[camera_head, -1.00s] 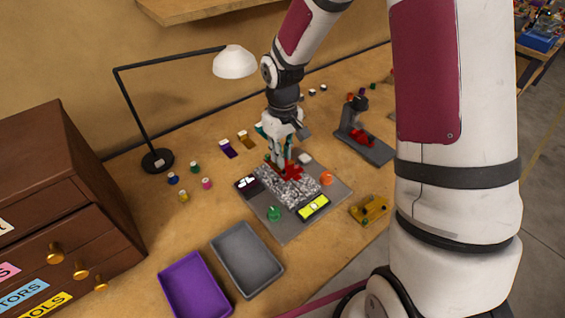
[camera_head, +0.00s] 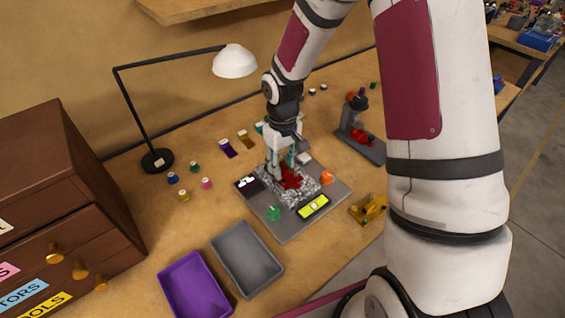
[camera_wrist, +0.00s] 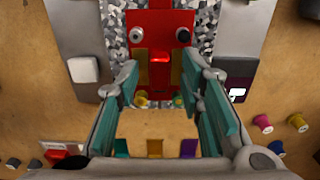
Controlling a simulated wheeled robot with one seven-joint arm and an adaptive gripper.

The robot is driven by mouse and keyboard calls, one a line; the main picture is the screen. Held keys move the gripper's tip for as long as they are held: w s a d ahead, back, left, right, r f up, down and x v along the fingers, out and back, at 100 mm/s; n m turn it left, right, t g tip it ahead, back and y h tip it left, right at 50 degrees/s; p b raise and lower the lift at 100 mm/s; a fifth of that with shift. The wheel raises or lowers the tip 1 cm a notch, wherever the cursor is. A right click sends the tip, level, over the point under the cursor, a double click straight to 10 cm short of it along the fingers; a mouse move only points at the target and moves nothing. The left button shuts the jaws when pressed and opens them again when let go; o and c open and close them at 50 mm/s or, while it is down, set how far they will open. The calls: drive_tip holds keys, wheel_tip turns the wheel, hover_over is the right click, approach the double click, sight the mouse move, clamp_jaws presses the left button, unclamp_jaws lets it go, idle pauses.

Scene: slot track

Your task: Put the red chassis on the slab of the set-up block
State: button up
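The red chassis (camera_head: 291,181) is over the speckled slab (camera_head: 304,196) of the set-up block, whose grey base plate (camera_head: 283,231) lies on the bench. My gripper (camera_head: 282,172) points down, with its fingers closed against both sides of the chassis. In the wrist view the chassis (camera_wrist: 160,30) lies between the teal-padded fingertips (camera_wrist: 160,80), with speckled slab showing on both sides. The chassis is level with or very close to the slab; I cannot tell if it touches. The fingers hide part of it.
A yellow-faced level (camera_head: 314,207), a green piece (camera_head: 273,213) and an orange piece (camera_head: 327,178) surround the slab. A grey tray (camera_head: 272,284) and a purple tray (camera_head: 166,293) stand in front. A dark stand (camera_head: 372,152) is to the right, a lamp (camera_head: 234,61) behind.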

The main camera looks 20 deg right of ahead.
sight(283, 167)
wheel_tip(283, 167, up, 12)
drive_tip(key=s+r+m+t+h, duration=0.1)
drive_tip(key=s+r+m+t, duration=0.1)
drive_tip(key=s+r, duration=1.1)
drive_tip(key=s+r+m+t+y, duration=0.1)
drive_tip(key=s+r+t, duration=0.1)
drive_tip(key=s, duration=1)
drive_tip(key=shift+d+r+m, duration=0.15)
drive_tip(key=shift+r+m, duration=0.15)
drive_tip(key=shift+r, duration=0.1)
drive_tip(key=shift+s+d, duration=0.1)
idle(0.4)
